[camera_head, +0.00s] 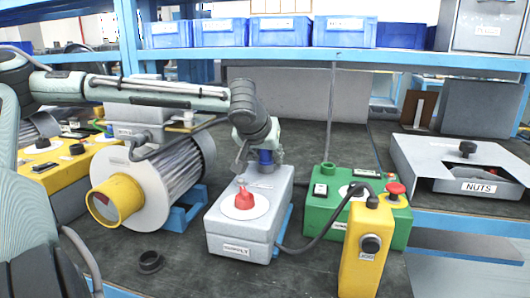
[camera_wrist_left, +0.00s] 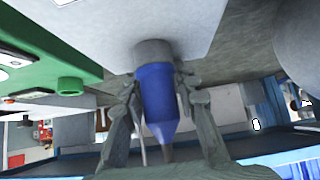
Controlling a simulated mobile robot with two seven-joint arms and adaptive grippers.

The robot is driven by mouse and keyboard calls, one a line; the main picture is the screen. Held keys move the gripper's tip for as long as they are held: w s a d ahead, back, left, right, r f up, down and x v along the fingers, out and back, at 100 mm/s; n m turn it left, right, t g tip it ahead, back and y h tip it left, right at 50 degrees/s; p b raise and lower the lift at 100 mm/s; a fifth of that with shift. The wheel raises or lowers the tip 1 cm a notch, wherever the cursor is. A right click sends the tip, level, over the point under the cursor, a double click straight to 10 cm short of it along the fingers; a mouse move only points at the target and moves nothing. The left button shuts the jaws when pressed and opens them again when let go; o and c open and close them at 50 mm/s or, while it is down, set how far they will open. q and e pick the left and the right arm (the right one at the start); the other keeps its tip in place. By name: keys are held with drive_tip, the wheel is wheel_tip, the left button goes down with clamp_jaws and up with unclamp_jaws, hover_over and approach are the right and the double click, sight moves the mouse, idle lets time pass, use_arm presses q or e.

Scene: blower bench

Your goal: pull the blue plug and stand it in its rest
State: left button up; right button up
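The blue plug (camera_head: 265,157) is upright at the back of the top of the grey supply box (camera_head: 240,222), which has a red knob. In the left wrist view the blue plug (camera_wrist_left: 156,92) meets a grey collar on the box face. My left gripper (camera_head: 259,150) is over it. In the wrist view the left gripper's fingers (camera_wrist_left: 156,88) lie against both sides of the plug, closed in on it. A green ring-shaped boss (camera_head: 327,171) stands on the green box (camera_head: 318,208); I cannot tell whether it is the rest. My right gripper is not in view.
A yellow jog pendant (camera_head: 366,255) stands at the front, with a dark cable near the supply box. The blower motor (camera_head: 150,180) is left of the box. A grey nuts tray (camera_head: 440,160) is at right. A black ring (camera_head: 149,262) lies in front.

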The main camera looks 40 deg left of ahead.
use_arm(q)
clamp_jaws()
drive_tip(key=shift+r+p, duration=0.7)
drive_tip(key=shift+r, duration=0.1)
idle(0.5)
drive_tip(key=shift+r+p, duration=1.5)
drive_tip(key=shift+r, duration=0.1)
drive_tip(key=shift+f, duration=0.1)
